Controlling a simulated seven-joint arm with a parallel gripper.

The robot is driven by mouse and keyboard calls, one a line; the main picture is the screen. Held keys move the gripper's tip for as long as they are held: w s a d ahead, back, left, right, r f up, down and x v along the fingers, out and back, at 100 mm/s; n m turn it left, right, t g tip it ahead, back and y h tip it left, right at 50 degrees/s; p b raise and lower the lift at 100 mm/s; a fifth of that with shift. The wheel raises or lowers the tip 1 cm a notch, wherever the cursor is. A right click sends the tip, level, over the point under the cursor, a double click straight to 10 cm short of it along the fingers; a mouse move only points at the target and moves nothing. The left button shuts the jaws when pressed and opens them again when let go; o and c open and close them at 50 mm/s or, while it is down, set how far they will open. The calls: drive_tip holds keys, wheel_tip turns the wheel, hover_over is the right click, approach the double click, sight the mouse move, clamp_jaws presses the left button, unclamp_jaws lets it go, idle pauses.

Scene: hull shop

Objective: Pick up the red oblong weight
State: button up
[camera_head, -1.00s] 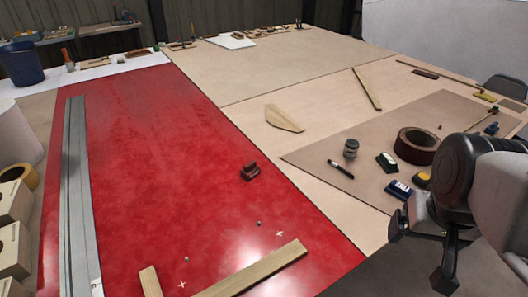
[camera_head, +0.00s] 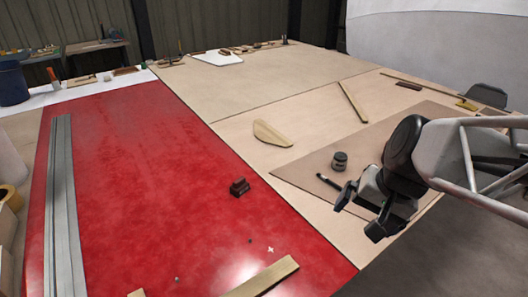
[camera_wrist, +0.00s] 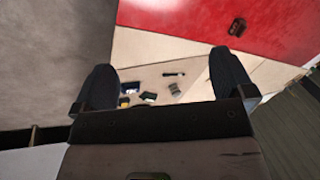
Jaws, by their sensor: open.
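The weight (camera_head: 240,187) is a small dark red-brown oblong block with a raised top. It rests on the glossy red sheet (camera_head: 130,200) near its right edge. It also shows in the wrist view (camera_wrist: 237,27), near the top right. My gripper (camera_head: 360,212) is open and empty. It hangs over the table's near right side, to the right of the weight and clear of it. In the wrist view, the two dark fingers (camera_wrist: 162,65) stand wide apart with nothing between them but distant table.
A jar (camera_head: 339,161) and a black marker (camera_head: 329,181) lie on the brown mat (camera_head: 300,165). A wooden strip (camera_head: 262,277) and small bits lie on the red sheet in front of the weight. Long metal bars (camera_head: 62,210) lie along its left. The sheet around the weight is clear.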

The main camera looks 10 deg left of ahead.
drive_tip(key=w+a+f+m+y, duration=0.4)
drive_tip(key=w+a+m+y, duration=0.1)
drive_tip(key=w+a, duration=0.85)
drive_tip(key=m+t+y, duration=0.3)
drive_tip(key=m+y, duration=0.1)
drive_tip(key=m, duration=0.7)
hover_over(241, 183)
drive_tip(key=s+d, duration=0.8)
drive_tip(key=d, duration=0.1)
wheel_tip(241, 183, down, 15)
drive_tip(key=w+a+f+m, duration=0.1)
drive_tip(key=f+m, duration=0.1)
drive_tip(key=f, duration=0.1)
drive_tip(key=w+a+f+m+t, duration=0.1)
drive_tip(key=w+f+m, duration=0.1)
drive_tip(key=f, duration=0.2)
drive_tip(key=w+a+f+m+t, duration=0.1)
drive_tip(key=w+a+f, duration=0.1)
drive_tip(key=f, duration=0.1)
drive_tip(key=shift+f+m, duration=0.35)
drive_tip(key=shift+m, duration=0.05)
drive_tip(key=shift+w+a+f+h, duration=0.15)
drive_tip(key=shift+w+a+f, duration=0.15)
drive_tip(key=shift+a, duration=0.2)
drive_tip(key=shift+w+a+f+h, duration=0.15)
drive_tip(key=shift+w+a, duration=0.1)
drive_tip(key=shift+a, duration=0.2)
drive_tip(key=shift+a, duration=0.1)
drive_tip(key=shift+x, duration=2.6)
